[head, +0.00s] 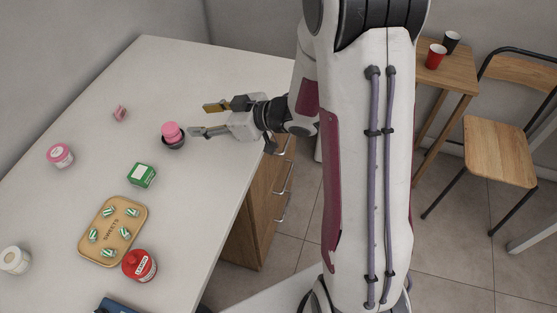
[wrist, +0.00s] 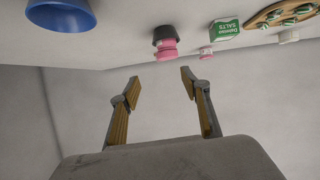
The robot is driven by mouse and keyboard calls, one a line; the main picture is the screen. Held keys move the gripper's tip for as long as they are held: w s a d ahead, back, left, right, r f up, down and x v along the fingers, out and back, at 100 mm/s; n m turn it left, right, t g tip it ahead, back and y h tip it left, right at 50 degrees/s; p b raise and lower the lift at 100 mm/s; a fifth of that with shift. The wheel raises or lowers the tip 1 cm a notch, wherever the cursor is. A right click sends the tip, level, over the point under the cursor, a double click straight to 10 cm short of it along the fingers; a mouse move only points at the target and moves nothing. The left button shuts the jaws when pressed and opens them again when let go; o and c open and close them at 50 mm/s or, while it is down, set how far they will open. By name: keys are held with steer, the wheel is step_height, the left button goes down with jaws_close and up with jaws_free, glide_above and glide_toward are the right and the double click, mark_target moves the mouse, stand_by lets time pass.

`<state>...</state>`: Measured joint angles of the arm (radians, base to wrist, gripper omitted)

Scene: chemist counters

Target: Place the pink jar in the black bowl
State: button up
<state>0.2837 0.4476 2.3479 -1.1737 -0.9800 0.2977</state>
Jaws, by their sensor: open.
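The pink jar (head: 171,130) sits in the small black bowl (head: 174,143) on the white counter, its upper part showing above the rim. In the wrist view, where the counter appears at the top, the jar (wrist: 167,49) shows against the dark bowl (wrist: 164,33). My gripper (head: 203,119) is open, with its fingers apart and nothing between them. It is to the right of the jar and bowl, clear of both. Its two fingers also show in the wrist view (wrist: 160,82). The jar's lower part is hidden inside the bowl.
A green box (head: 141,175) is in front of the bowl. A tan tray of sweets (head: 87,246), a red jar (head: 139,265), a pink-lidded jar (head: 60,155), a small pink object (head: 120,113) and a white jar (head: 15,260) stand around. A blue bowl (wrist: 60,17) shows in the wrist view.

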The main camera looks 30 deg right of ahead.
steer(key=d+r+m+t+h, duration=0.1)
steer(key=d+r+m+h, duration=0.1)
steer(key=d+r+h, duration=0.5)
steer(key=s+d+r+m+h, duration=0.3)
steer(key=s+d+r+m, duration=0.15)
steer(key=s+r, duration=0.2)
steer(key=s+a+m+g, duration=0.1)
steer(key=s+a+g, duration=0.1)
steer(key=s, duration=0.9)
steer(key=s+a+m+g+y, duration=0.1)
steer(key=s+a+g, duration=0.2)
steer(key=s, duration=0.9)
steer(key=shift+s+a, duration=0.25)
